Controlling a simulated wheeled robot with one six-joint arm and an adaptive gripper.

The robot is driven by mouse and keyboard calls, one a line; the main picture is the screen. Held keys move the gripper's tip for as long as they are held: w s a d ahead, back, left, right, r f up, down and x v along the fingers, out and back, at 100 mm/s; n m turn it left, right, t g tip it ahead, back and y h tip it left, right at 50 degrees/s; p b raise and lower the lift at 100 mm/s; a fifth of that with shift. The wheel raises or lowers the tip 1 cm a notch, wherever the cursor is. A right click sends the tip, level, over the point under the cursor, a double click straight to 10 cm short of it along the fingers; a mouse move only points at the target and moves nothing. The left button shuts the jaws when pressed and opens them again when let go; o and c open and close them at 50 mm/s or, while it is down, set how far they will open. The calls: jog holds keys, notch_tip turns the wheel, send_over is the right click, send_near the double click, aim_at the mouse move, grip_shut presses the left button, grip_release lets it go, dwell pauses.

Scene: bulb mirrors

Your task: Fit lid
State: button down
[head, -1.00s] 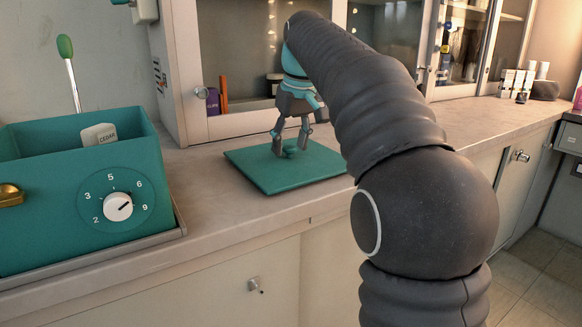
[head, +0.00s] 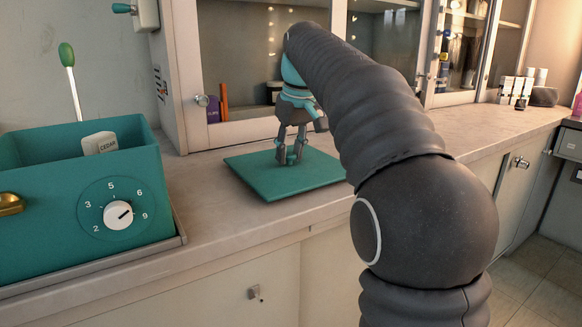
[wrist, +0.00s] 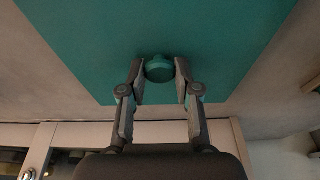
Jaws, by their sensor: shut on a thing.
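The lid (head: 262,180) is a flat teal square panel lying on the counter. It also fills much of the wrist view (wrist: 200,30). A round teal knob (wrist: 159,70) stands up from it. My gripper (head: 290,160) points straight down over the lid. Its two fingers are shut on the knob, one on each side. In the head view the fingers mostly hide the knob. The open teal box (head: 52,205) stands on the left, with a dial (head: 118,215) on its front and a white block marked CEDAR (head: 100,143) inside.
A lever with a green end (head: 69,75) rises behind the box. A glass-fronted cabinet (head: 245,125) stands close behind the lid. The counter (head: 215,225) is bare between box and lid. Small bottles (head: 517,88) stand far right.

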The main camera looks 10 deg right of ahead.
aim_at(290, 154)
jog(key=shift+w+p+v, duration=0.2)
jog(key=shift+p+v, duration=0.7)
jog(key=shift+v, duration=0.05)
jog(key=shift+w+p+v, duration=0.2)
jog(key=shift+p+v, duration=0.75)
jog(key=shift+w+p+v, duration=0.25)
jog(key=shift+p+v, duration=0.65)
jog(key=c, duration=1.4)
grip_release()
jog(key=shift+a+r, duration=0.15)
jog(key=shift+a, duration=0.05)
grip_shut()
